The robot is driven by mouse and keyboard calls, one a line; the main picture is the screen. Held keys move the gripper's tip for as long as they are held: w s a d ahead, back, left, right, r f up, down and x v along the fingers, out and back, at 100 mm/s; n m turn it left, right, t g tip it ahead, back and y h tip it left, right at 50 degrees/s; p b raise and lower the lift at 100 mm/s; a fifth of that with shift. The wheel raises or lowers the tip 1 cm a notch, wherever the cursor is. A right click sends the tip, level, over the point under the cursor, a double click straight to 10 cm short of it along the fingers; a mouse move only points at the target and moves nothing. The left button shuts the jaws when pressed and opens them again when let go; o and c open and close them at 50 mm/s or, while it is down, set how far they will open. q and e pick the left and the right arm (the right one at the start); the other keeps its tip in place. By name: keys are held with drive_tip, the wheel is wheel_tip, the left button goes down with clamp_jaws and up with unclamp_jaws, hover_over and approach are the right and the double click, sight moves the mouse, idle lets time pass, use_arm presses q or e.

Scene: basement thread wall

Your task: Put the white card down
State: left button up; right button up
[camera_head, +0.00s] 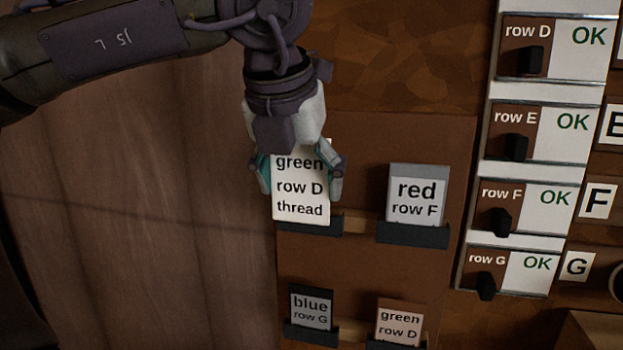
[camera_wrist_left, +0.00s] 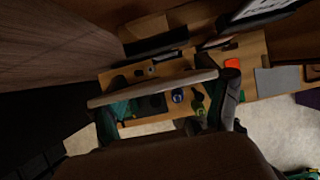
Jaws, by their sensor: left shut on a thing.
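The white card (camera_head: 300,190) reads "green row D thread" and is upright, facing the head camera. My left gripper (camera_head: 302,176) is shut on it, one finger at each side edge. The card's lower edge is just at a dark holder (camera_head: 312,226) on the brown board; I cannot tell whether it sits in it or hangs in front. In the left wrist view the card (camera_wrist_left: 150,88) shows as a thin pale edge between the fingers of my left gripper (camera_wrist_left: 168,108). My right gripper is not in view.
A "red row F" card (camera_head: 416,190) stands in the holder to the right. Lower holders carry a "blue row G" card (camera_head: 311,308) and a "green row D" card (camera_head: 399,322). Row switches with OK labels (camera_head: 540,135) line the right. The left wrist view shows a cluttered wooden surface (camera_wrist_left: 255,52) below.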

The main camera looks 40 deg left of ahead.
sight(308, 169)
use_arm(q)
drive_tip(key=w+a, duration=0.1)
drive_tip(key=w, duration=0.1)
drive_tip(key=w+a+p, duration=0.1)
drive_tip(key=shift+w+a+r, duration=0.1)
drive_tip(key=shift+w+a, duration=0.05)
drive_tip(key=shift+w, duration=0.2)
drive_tip(key=shift+w+a, duration=0.1)
drive_tip(key=shift+w, duration=0.15)
drive_tip(key=f, duration=0.1)
drive_tip(key=f+p, duration=0.1)
drive_tip(key=shift+w+a+f, duration=0.15)
drive_tip(key=shift+w+f, duration=0.1)
drive_tip(key=shift+f, duration=0.15)
drive_tip(key=shift+a+f, duration=0.15)
drive_tip(key=shift+f, duration=0.35)
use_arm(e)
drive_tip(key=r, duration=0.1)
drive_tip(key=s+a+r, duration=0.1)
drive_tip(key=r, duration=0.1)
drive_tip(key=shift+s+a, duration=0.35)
use_arm(q)
drive_tip(key=shift+f, duration=0.15)
drive_tip(key=o, duration=0.7)
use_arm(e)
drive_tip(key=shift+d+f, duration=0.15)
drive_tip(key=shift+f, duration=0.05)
